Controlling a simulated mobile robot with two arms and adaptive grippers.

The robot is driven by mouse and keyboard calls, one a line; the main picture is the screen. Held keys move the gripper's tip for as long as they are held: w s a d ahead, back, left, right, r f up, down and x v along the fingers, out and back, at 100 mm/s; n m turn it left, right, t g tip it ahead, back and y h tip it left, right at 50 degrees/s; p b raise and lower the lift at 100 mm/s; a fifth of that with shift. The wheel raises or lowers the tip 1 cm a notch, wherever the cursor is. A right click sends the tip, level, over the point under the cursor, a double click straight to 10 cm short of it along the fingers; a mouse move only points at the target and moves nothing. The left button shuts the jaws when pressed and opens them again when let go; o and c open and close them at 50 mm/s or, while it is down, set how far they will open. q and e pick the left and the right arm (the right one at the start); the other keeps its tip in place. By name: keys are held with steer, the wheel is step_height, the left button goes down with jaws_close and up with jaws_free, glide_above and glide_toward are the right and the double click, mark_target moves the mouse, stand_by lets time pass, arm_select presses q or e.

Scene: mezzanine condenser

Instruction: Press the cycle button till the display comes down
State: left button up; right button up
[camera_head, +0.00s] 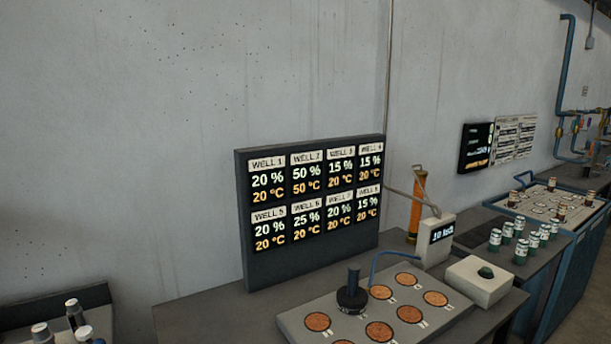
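A pale box (480,284) with a dark green button (486,272) on top sits at the right end of the near bench. Just behind it to the left stands a small white display unit (434,252). Its dark screen (442,232) seems to read "10 kPa", but the text is small and unclear. A large dark board (311,257) behind the bench shows percent and °C values for wells 1 to 8; well 2 reads 50 % and 50 °C. Neither of my grippers is in view, and nothing touches the button.
A grey plate (455,311) with several copper-coloured round wells and a black-handled cap (352,295) lies left of the button box. A blue tube arches over it. An orange cylinder (416,206) stands behind.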

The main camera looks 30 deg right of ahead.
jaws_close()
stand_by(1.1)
